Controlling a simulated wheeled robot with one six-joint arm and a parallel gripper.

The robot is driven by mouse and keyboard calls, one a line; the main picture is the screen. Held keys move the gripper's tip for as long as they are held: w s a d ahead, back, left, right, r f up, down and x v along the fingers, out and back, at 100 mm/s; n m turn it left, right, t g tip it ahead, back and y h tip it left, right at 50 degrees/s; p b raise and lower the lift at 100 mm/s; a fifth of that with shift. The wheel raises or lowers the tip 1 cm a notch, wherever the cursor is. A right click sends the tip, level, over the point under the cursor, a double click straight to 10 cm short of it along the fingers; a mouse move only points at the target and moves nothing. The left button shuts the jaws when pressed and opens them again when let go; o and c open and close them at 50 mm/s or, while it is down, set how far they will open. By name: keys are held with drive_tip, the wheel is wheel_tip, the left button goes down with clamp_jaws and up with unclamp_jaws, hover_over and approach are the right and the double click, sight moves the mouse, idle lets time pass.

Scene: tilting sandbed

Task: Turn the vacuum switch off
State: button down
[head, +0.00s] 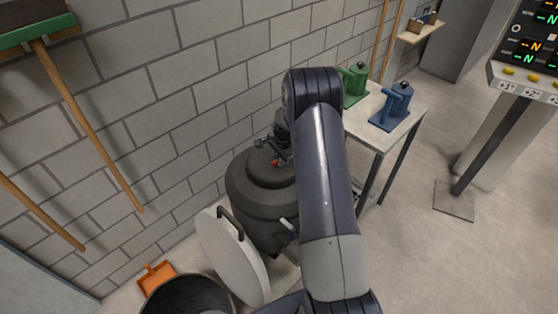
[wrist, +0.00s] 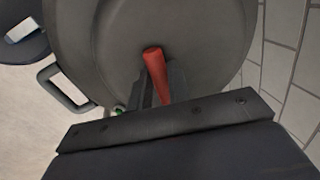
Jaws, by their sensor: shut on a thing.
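The vacuum (head: 250,190) is a dark grey drum beside the block wall, partly hidden behind my arm in the head view. Its round top (wrist: 110,35) fills much of the wrist view. A red lever, the switch (wrist: 154,62), stands out from that top; a small bit of red (head: 275,163) shows in the head view. My gripper (wrist: 162,84) is shut on the red lever, with a dark finger on each side of it. In the head view my gripper (head: 280,152) is small and partly hidden over the vacuum's top. A small green spot (wrist: 119,110) shows beside the gripper.
A pale round lid (head: 228,252) with a dark handle leans in front of the vacuum, near a dark bin (head: 188,296) and an orange dustpan (head: 156,277). Open floor lies farther right.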

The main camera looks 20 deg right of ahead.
drive_tip(key=shift+f+n+b, duration=0.15)
drive_tip(key=shift+n+b, duration=0.35)
drive_tip(key=shift+b, duration=0.25)
drive_tip(key=shift+r, duration=0.2)
drive_tip(key=c, duration=1.6)
unclamp_jaws()
drive_tip(key=r, duration=0.3)
drive_tip(key=s+r+b, duration=0.1)
drive_tip(key=r, duration=0.3)
drive_tip(key=s+d+r+b, duration=0.1)
drive_tip(key=r, duration=0.2)
drive_tip(key=shift+r, duration=0.3)
